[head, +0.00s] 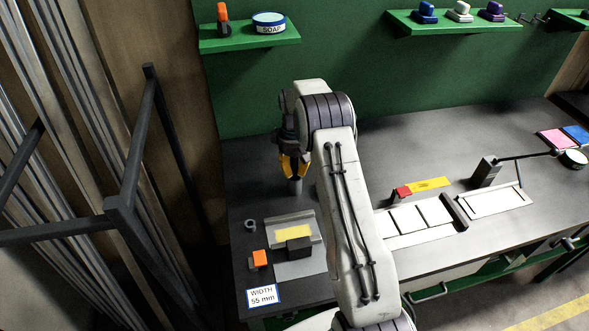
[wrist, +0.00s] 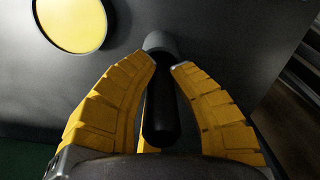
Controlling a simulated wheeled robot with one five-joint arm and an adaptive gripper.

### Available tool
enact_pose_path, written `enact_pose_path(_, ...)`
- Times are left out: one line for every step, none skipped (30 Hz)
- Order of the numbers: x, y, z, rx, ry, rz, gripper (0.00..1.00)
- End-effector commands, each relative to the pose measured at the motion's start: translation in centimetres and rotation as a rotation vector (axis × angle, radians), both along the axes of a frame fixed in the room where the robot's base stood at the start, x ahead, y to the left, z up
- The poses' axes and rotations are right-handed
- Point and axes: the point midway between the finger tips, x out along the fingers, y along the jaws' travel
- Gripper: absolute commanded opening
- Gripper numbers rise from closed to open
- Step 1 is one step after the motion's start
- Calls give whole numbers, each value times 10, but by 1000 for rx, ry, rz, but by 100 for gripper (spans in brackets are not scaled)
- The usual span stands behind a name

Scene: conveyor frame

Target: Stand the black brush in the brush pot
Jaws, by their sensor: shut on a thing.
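My gripper (head: 293,166) has yellow fingers and points down over the left part of the dark bench. In the wrist view my gripper (wrist: 162,70) is shut on the black brush (wrist: 160,112), whose dark round handle runs between the fingers. At the brush's far end is a grey cylindrical piece (wrist: 160,42). In the head view a grey cylinder (head: 295,186) shows upright just below the fingertips. I cannot tell whether this grey piece is the brush pot or part of the brush, nor whether it touches the bench. The brush itself is mostly hidden in the head view.
A round yellow-topped thing (wrist: 70,20) lies beside the gripper in the wrist view. A green shelf (head: 283,40) holds a soap tin (head: 269,23).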

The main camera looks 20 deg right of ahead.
Motion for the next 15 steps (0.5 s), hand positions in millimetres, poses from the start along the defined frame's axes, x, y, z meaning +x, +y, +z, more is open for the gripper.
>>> enact_pose_path(0,0,0,0,0,0,0)
enact_pose_path(0,0,0,0,0,0,0)
enact_pose_path(0,0,0,0,0,0,0)
enact_pose_path(0,0,-1,0,0,0,0)
enact_pose_path(0,0,-2,0,0,0,0)
enact_pose_path(0,0,-3,0,1,0,0)
enact_pose_path(0,0,-4,0,1,0,0)
enact_pose_path(0,0,-4,0,1,0,21)
enact_pose_path(0,0,-3,0,0,0,25)
enact_pose_path(0,0,-3,0,1,0,27)
enact_pose_path(0,0,-3,0,1,0,30)
enact_pose_path(0,0,-3,0,1,0,34)
enact_pose_path(0,0,-3,0,1,0,36)
enact_pose_path(0,0,-3,0,1,0,39)
enact_pose_path(0,0,-3,0,1,0,41)
